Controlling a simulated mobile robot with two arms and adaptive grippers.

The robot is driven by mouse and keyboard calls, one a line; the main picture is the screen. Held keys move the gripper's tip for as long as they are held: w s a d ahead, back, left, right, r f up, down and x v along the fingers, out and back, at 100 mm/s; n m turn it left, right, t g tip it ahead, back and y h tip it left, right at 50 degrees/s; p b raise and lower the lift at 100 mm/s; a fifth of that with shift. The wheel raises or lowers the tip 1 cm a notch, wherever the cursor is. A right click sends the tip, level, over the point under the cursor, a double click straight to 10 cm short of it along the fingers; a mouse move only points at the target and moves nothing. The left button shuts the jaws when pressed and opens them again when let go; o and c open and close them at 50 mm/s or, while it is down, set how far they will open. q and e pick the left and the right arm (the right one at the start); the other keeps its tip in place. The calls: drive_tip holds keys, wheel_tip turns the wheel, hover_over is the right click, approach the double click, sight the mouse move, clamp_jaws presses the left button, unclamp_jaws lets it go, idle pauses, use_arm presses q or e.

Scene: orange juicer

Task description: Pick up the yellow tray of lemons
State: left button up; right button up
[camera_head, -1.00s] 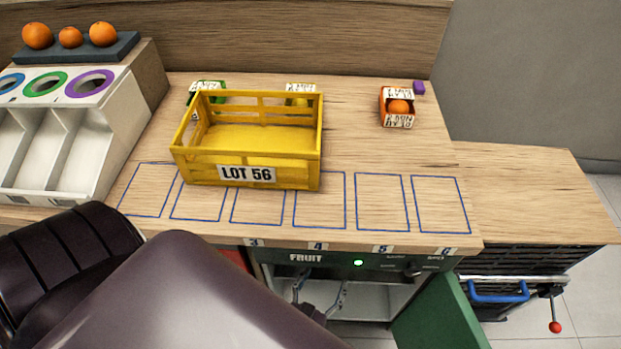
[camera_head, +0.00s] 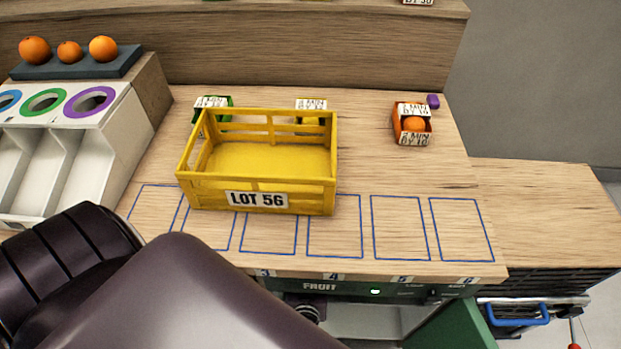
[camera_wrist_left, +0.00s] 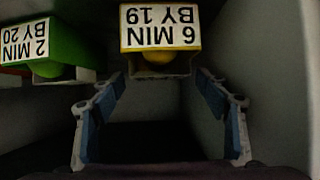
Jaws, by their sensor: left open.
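In the left wrist view a small yellow tray (camera_wrist_left: 160,67) carries a white label reading "6 MIN BY 19", upside down, with a yellow lemon (camera_wrist_left: 158,57) partly showing beneath it. My left gripper (camera_wrist_left: 160,85) is open and empty, its fingers spread to either side, with the tray ahead of the fingertips. In the head view its fingers are hidden at the fruit cabinet. Another small yellow tray (camera_head: 311,104) with a yellow fruit stands on the counter, partly hidden behind a big crate. My right gripper is not in view.
A green tray (camera_wrist_left: 52,68) stands left of the yellow one in the wrist view; a grey wall (camera_wrist_left: 270,80) is close on the right. On the counter are an empty yellow crate (camera_head: 255,160) marked LOT 56 and an orange tray (camera_head: 412,139). A green door (camera_head: 455,328) hangs open.

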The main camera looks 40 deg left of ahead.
use_arm(q)
drive_tip(key=shift+w+a+f, duration=0.2)
drive_tip(key=shift+w, duration=0.1)
drive_tip(key=c, duration=1.1)
drive_tip(key=shift+r, duration=0.15)
